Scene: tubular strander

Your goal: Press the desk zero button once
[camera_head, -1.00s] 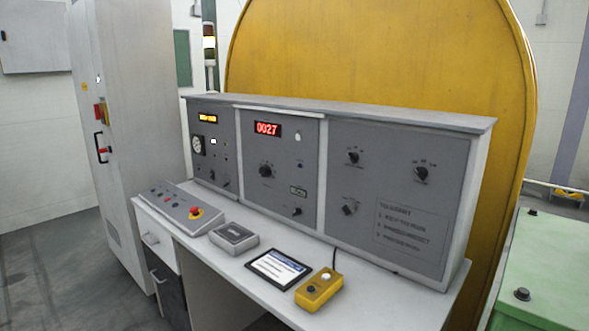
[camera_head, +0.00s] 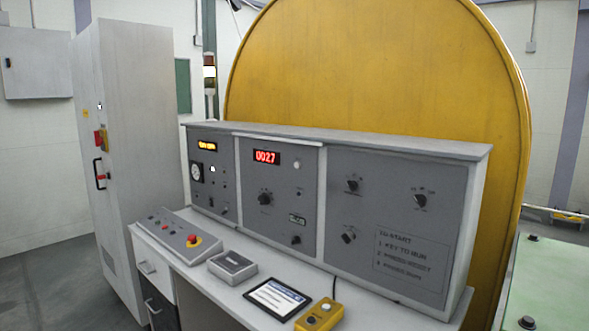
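The control desk (camera_head: 210,300) stands in front of me with a grey upright panel. The middle panel section (camera_head: 278,220) has a red display (camera_head: 266,157) reading 0027. A round pale button (camera_head: 299,166) sits to the right of that display. Dark knobs sit lower, with a small labelled plate (camera_head: 298,218) between them. No label readable as "zero" shows, so I cannot tell for certain which button is the zero button. Neither of my grippers is in view.
On the desk top lie a sloped button box (camera_head: 170,232) with a red mushroom button (camera_head: 192,240), a grey box (camera_head: 232,265), a tablet (camera_head: 276,298) and a yellow two-button pendant (camera_head: 320,318). A grey cabinet (camera_head: 140,150) stands left. A yellow guard (camera_head: 380,80) rises behind.

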